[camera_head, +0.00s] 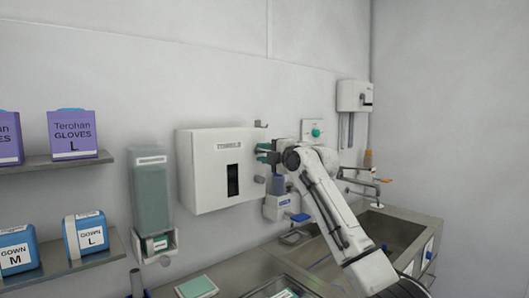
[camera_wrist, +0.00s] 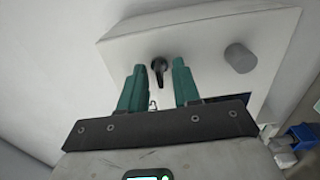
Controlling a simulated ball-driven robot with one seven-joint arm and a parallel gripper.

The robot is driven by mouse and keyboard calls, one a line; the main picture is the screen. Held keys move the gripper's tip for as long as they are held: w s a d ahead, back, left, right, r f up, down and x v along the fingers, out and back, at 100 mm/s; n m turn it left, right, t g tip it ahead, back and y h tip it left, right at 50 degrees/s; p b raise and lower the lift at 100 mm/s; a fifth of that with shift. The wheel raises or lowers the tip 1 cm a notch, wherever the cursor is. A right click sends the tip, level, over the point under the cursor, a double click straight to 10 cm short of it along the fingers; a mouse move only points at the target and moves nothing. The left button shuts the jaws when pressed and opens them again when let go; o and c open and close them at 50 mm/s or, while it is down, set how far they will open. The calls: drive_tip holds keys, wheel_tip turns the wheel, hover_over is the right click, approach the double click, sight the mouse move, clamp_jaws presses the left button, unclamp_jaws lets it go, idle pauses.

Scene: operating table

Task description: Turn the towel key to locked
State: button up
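The white towel dispenser (camera_head: 208,172), labelled TOWELS, is on the wall in the head view. In the wrist view its white face (camera_wrist: 208,38) fills the upper part. A small black key (camera_wrist: 159,69) sits on that face, its narrow end pointing down in the picture. My gripper (camera_head: 265,152) is at the dispenser's right side. In the wrist view my gripper (camera_wrist: 158,72) has two green fingers spread apart, one either side of the key, with visible gaps. Whether the fingertips are level with the key in depth is unclear. The key is hidden in the head view.
A grey round knob (camera_wrist: 240,57) is right of the key. A blue-and-white bottle holder (camera_head: 279,206) is below my gripper. The sink and taps (camera_head: 360,180) are to the right.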

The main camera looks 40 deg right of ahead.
clamp_jaws()
idle(0.3)
idle(0.5)
drive_tip(key=m+p, duration=0.1)
drive_tip(key=m, duration=0.3)
drive_tip(key=shift+a+r+m, duration=0.1)
drive_tip(key=shift+m, duration=0.3)
drive_tip(key=m+p, duration=0.1)
drive_tip(key=m, duration=0.3)
drive_tip(key=shift+m, duration=0.3)
drive_tip(key=shift+m+p, duration=1.4)
drive_tip(key=shift+m, duration=2.9)
